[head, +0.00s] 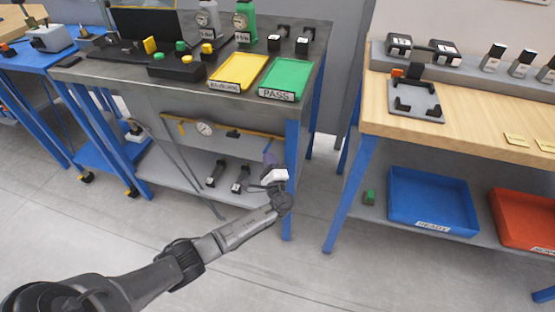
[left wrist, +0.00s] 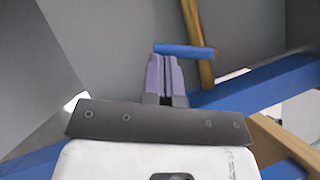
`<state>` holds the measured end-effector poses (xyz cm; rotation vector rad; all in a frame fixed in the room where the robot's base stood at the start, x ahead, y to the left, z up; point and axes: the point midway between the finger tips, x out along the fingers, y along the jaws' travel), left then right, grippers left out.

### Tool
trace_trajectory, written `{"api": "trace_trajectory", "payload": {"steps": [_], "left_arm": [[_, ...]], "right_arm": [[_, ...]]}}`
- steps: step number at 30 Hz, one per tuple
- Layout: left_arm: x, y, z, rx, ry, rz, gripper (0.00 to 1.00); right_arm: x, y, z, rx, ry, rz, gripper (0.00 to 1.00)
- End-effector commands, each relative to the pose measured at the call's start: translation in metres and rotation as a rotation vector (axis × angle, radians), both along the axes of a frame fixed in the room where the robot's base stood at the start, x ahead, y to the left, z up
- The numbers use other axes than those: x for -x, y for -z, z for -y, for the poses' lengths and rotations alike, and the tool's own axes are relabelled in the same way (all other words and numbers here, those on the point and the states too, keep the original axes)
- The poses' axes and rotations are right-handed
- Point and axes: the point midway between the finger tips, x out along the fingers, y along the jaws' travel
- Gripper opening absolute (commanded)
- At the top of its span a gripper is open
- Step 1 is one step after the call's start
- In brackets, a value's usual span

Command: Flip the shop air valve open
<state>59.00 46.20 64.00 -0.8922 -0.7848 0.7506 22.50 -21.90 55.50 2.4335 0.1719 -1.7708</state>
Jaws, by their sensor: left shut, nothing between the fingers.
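A yellow air pipe (head: 180,118) runs under the front edge of the grey bench, with a round gauge (head: 205,128) on it. In the left wrist view a blue lever (left wrist: 200,51) lies crosswise over the yellow pipe (left wrist: 190,18), roughly at right angles to it. My left gripper (head: 269,158) is at the pipe's right end, near the bench's blue leg. Its purple fingers (left wrist: 164,58) are shut and empty, with their tips at the lever's left half. I cannot tell whether they touch it. The lever is not clear in the head view. My right gripper is not in view.
A blue bench leg (head: 290,185) stands just right of my left gripper. Below is a grey shelf (head: 180,175) with dark tools (head: 240,178). Yellow (head: 238,70) and green (head: 285,76) trays lie on the bench top. The floor in front is clear.

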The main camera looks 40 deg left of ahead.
Motion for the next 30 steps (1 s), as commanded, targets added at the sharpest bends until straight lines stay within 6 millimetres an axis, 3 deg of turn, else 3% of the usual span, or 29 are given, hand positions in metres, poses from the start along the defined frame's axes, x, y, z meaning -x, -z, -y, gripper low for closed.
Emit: {"api": "trace_trajectory", "payload": {"steps": [30], "left_arm": [[0.022, -0.025, -0.042, -0.808, 0.001, -0.433, 0.00]], "right_arm": [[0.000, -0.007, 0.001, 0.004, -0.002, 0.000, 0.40]]}}
